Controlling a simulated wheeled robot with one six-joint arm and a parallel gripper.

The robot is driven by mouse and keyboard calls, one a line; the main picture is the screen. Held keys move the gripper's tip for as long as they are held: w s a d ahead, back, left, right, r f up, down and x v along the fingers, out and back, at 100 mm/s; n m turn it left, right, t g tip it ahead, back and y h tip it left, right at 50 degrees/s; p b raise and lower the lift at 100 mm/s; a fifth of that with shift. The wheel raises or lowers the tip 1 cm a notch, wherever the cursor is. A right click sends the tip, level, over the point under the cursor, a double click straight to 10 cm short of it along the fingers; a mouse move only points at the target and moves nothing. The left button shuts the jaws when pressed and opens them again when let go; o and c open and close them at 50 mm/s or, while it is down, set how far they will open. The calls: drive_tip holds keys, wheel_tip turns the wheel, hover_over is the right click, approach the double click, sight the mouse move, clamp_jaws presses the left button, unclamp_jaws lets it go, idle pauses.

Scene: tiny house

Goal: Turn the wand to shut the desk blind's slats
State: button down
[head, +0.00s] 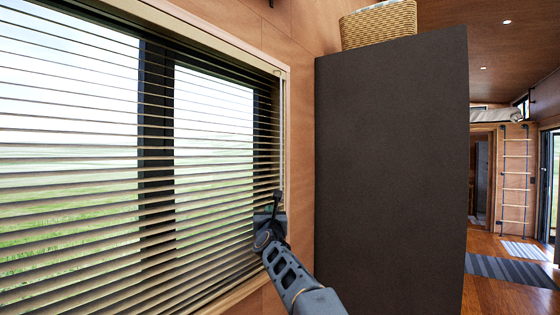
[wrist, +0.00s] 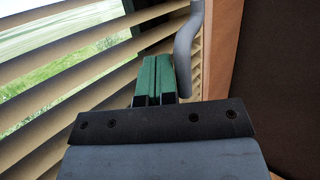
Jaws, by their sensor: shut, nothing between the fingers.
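The desk blind (head: 75,170) covers the window at left in the head view. Its slats are tilted open, with sky and grass showing between them. The thin wand (head: 281,130) hangs down the blind's right edge. In the wrist view the grey wand (wrist: 184,55) has a bend and stands just right of the fingers, not between them. My gripper (head: 268,214) is low at the blind's right edge, close by the wand's lower end. In the wrist view its green fingers (wrist: 157,77) are closed together and empty. I cannot tell whether they touch the wand.
A wooden window frame (head: 286,240) borders the blind. A tall dark cabinet (head: 390,170) stands close on the right, with a woven basket (head: 378,24) on top. Open floor with a striped rug (head: 510,270) and a ladder (head: 515,180) lie farther back at right.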

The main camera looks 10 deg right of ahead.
drive_tip(key=shift+s+d+b, duration=0.15)
drive_tip(key=shift+d+b, duration=0.75)
drive_tip(key=shift+d, duration=0.4)
drive_tip(key=shift+s+d+b, duration=0.15)
drive_tip(key=shift+d+b, duration=0.7)
drive_tip(key=shift+d, duration=0.4)
drive_tip(key=shift+a, duration=0.2)
drive_tip(key=s+a+b, duration=0.2)
drive_tip(key=s+b, duration=0.1)
drive_tip(key=s, duration=0.5)
drive_tip(key=shift+s+a+b, duration=0.15)
drive_tip(key=shift+s+b, duration=0.25)
